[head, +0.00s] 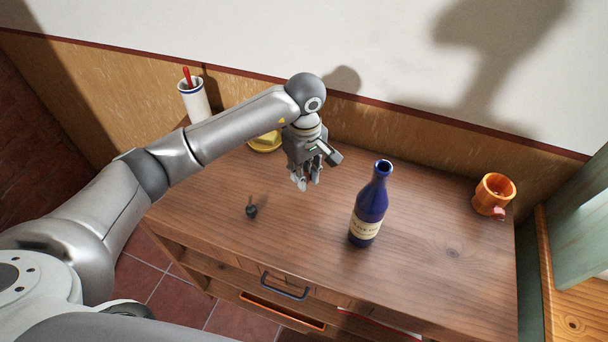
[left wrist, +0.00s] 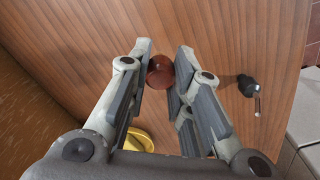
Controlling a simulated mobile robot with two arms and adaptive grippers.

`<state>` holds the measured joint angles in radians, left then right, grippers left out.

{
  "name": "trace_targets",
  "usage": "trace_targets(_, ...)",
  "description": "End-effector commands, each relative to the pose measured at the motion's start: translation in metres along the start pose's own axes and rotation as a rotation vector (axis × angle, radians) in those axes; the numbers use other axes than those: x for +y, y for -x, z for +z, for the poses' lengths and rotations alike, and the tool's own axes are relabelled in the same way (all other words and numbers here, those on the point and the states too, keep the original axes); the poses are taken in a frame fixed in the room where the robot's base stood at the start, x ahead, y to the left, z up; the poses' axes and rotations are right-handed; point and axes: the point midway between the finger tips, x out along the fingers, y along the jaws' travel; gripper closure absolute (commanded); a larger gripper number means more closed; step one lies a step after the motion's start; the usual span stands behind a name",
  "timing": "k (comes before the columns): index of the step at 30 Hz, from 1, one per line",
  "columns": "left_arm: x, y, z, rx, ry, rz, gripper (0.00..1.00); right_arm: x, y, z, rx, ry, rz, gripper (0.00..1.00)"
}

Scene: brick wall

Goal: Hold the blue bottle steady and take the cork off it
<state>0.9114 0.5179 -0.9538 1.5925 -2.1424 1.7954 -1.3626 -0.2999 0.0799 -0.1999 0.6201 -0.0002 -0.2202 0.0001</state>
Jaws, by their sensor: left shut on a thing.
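The blue bottle (head: 369,212) with a cream label stands upright on the wooden table, right of my left gripper. Its mouth shows dark and uncovered. My left gripper (head: 306,184) is above the table, apart from the bottle, with its fingers pointing down. It is shut on a small round reddish-brown thing, which looks like the cork (left wrist: 160,72), seen between the fingertips in the left wrist view (left wrist: 161,73). In the head view the fingers hide most of it. My right gripper is in neither view.
A small black stopper with a metal spout (head: 251,211) is on the table (head: 430,250), left of the bottle. An orange mug (head: 493,194) stands at the right end. A white cup (head: 196,104) and a yellow item (head: 265,143) are at the back left. The table front is clear.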

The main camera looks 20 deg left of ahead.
Motion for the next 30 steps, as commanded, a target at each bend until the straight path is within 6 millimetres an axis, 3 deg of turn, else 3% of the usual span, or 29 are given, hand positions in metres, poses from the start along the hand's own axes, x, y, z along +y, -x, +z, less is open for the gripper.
trace_targets(6,0.005,-0.013,-0.010,-0.001,0.003,-0.001,1.00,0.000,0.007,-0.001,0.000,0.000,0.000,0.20)
trace_targets(12,0.005,-0.037,-0.009,-0.003,0.001,-0.001,1.00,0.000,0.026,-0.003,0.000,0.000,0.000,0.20)
trace_targets(26,0.005,-0.048,-0.010,0.001,0.000,0.001,1.00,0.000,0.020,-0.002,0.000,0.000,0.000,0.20)
trace_targets(27,0.005,-0.047,-0.010,0.001,0.000,0.001,0.76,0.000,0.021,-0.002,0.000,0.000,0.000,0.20)
trace_targets(30,0.005,-0.046,-0.010,0.000,0.000,0.001,0.63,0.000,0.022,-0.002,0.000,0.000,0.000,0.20)
